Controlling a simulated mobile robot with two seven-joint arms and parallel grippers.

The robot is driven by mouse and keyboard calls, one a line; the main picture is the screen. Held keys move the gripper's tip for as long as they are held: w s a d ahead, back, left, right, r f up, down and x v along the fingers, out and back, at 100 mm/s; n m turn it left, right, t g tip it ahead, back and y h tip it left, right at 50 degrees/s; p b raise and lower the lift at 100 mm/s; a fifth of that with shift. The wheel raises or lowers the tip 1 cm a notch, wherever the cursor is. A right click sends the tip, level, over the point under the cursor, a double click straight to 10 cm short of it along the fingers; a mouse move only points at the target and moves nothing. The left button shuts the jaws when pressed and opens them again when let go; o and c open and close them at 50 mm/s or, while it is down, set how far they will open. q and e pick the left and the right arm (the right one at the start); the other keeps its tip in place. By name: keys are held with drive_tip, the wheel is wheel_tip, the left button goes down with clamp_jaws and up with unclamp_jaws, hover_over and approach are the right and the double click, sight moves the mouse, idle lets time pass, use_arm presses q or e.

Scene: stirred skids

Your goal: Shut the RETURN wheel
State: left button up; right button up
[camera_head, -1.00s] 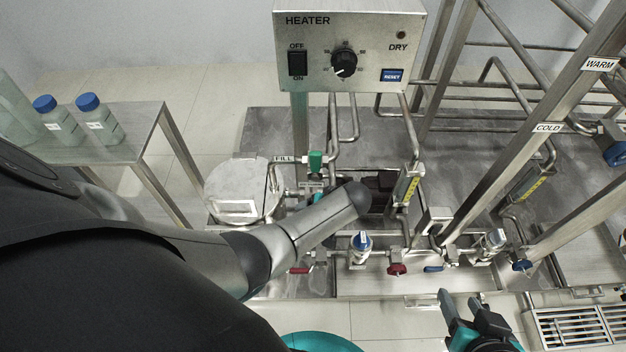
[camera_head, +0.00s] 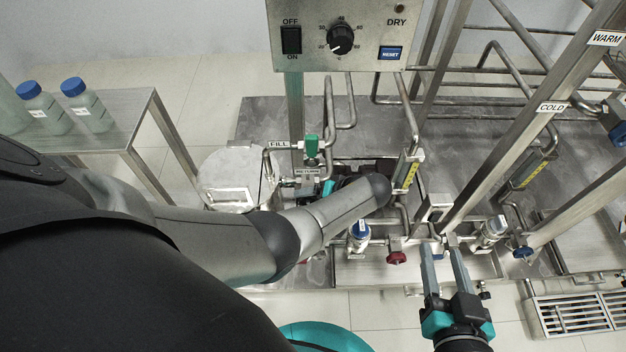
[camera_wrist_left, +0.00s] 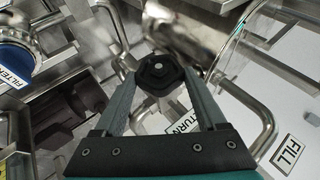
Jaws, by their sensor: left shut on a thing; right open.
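The RETURN wheel is a small black knob (camera_wrist_left: 160,73) between the fingertips of my left gripper (camera_wrist_left: 160,80) in the left wrist view. The gripper is shut on it. In the head view my left forearm hides the wheel and most of the left gripper. My right gripper (camera_head: 444,250) is open and empty, with its fingers pointing at the pipework by the front edge of the skid.
The FILL valve has a green handle (camera_head: 311,146) close behind the left gripper. A red wheel (camera_head: 396,258), a blue-capped filter (camera_head: 359,232) and a blue wheel (camera_head: 522,252) stand along the front. The heater box (camera_head: 340,35) hangs above. Bottles (camera_head: 88,105) stand on the left table.

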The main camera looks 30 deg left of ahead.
use_arm(q)
drive_tip(key=shift+s+f, duration=0.1)
drive_tip(key=o, duration=1.3)
